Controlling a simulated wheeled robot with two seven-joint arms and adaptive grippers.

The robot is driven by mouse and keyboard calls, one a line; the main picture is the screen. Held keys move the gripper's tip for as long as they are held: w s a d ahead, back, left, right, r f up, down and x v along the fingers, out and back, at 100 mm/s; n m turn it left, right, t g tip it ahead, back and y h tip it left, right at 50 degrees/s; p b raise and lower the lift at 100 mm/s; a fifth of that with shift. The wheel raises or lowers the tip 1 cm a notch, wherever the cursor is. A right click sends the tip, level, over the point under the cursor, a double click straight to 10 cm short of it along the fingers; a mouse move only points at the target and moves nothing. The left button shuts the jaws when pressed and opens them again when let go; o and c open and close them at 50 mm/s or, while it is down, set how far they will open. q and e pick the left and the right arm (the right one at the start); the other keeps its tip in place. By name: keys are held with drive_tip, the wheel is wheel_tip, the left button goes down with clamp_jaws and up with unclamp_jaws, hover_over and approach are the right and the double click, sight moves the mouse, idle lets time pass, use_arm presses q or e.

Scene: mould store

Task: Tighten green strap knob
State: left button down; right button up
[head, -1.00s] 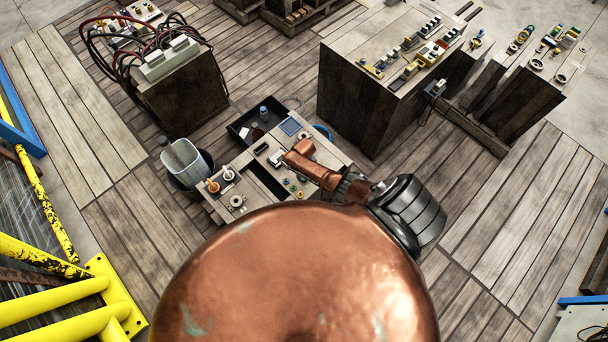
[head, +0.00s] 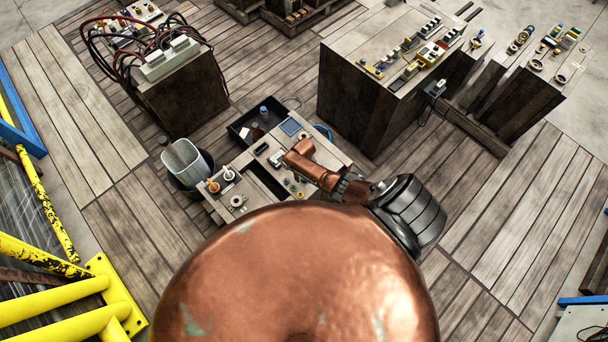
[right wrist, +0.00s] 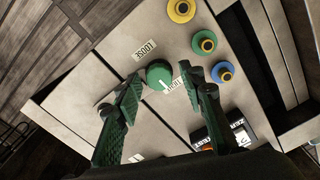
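The green strap knob (right wrist: 159,76) shows in the right wrist view, a round cap with a white line. A "LOOSE" label (right wrist: 146,50) lies above it and a "TIGHT" label (right wrist: 173,86) beside it at the lower right; the line points toward "TIGHT". My right gripper (right wrist: 162,80) has its green fingers spread apart, one on each side of the knob in the picture, with gaps between. I cannot tell whether the tips are down at the knob's height. In the head view the right arm reaches over the workbench (head: 238,198) and the knob cannot be picked out. My left gripper is not seen.
In the head view a black tray (head: 240,128) and a grey bin (head: 186,162) adjoin the bench.

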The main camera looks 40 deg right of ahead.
idle(0.3)
wheel_tip(320, 180, up, 12)
idle(0.7)
idle(0.4)
